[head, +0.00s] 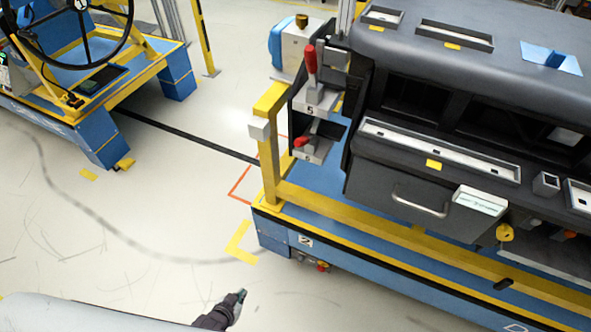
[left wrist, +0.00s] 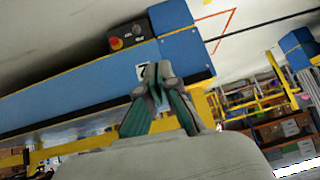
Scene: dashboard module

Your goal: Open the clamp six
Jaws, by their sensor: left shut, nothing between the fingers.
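A clamp with an upright red handle (head: 311,60) stands on a grey block marked 5 at the left end of the dashboard module (head: 415,205). Below it is a second clamp with a red handle (head: 301,142) lying low; its number is too small to read. My left gripper (head: 240,294) is shut and empty, low in front of the blue base and well apart from both clamps. Its closed fingers also show in the left wrist view (left wrist: 158,72), in front of the blue base. My right gripper is not in view.
A yellow post (head: 268,150) stands just left of the clamps, rising from the yellow-edged blue base (head: 275,236). A drawer handle (head: 419,203) juts out from the module. A blue and yellow steering-wheel stand (head: 100,140) is at the upper left. The floor between is clear.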

